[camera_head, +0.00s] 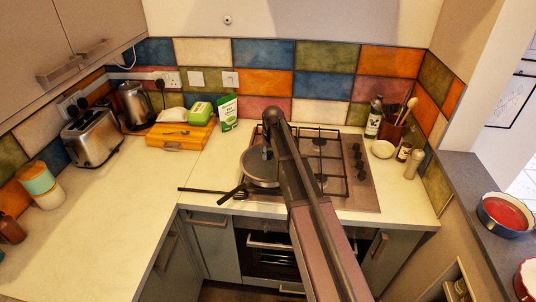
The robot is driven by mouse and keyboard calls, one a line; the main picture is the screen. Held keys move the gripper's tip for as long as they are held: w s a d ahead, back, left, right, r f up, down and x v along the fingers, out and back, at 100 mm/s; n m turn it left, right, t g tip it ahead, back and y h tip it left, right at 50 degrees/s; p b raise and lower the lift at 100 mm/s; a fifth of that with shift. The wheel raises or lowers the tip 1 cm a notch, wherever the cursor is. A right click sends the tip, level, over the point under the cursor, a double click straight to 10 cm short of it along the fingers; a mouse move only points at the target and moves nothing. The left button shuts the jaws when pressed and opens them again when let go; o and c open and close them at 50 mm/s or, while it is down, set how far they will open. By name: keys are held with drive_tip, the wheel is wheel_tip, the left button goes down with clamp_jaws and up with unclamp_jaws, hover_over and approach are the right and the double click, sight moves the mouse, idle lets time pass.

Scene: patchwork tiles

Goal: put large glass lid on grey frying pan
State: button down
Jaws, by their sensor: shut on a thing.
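The grey frying pan (262,185) sits on the left front of the hob, its black handle pointing to the front left. The large glass lid (254,164) appears as a round, see-through disc with a thin rim over the pan. My gripper (267,154) is over the lid's middle, shut on the lid, apparently at its knob. My arm hides the right side of the lid and pan. I cannot tell whether the lid rests fully on the pan's rim or is slightly above it.
The hob (352,188) has black grates on its right. Bottles and a utensil holder (391,131) stand right. The left counter is mostly clear.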

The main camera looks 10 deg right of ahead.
drive_tip(key=shift+c, duration=1)
unclamp_jaws()
drive_tip(key=shift+s+r+p, duration=0.1)
drive_tip(key=shift+r+p, duration=3.45)
drive_tip(key=s+f+m+b, duration=0.2)
drive_tip(key=s+f+b, duration=0.2)
drive_tip(key=s, duration=1)
drive_tip(key=s+f+m+g+b, duration=0.1)
drive_tip(key=s+f+b, duration=0.4)
drive_tip(key=s, duration=1)
drive_tip(key=shift+a+m+h, duration=0.25)
drive_tip(key=shift+m+h, duration=0.05)
drive_tip(key=shift+m, duration=0.5)
drive_tip(key=shift+f, duration=0.1)
